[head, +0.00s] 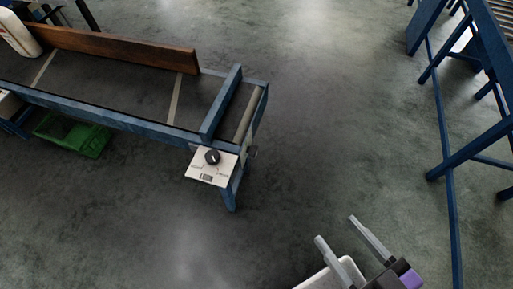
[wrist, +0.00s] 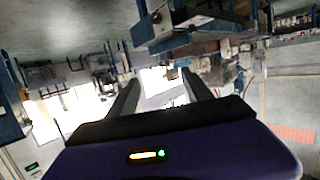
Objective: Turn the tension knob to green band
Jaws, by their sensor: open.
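A black round tension knob (head: 212,157) sits on a pale panel (head: 205,175) fixed to the near corner of a blue-framed conveyor (head: 130,122). The panel has small dark markings and a small dark display; no green band can be made out at this size. My gripper (head: 346,230) is open and empty, with its two fingers apart, at the lower right in the head view, well away from the knob. In the wrist view the open fingers (wrist: 160,88) point at a far, blurred workshop background, and I cannot make out the knob there.
A brown board (head: 110,46) stands along the conveyor's far side, with a white container (head: 18,33) at its left end. A green crate (head: 75,134) sits below. A blue frame (head: 450,150) stands at right. The floor between is clear.

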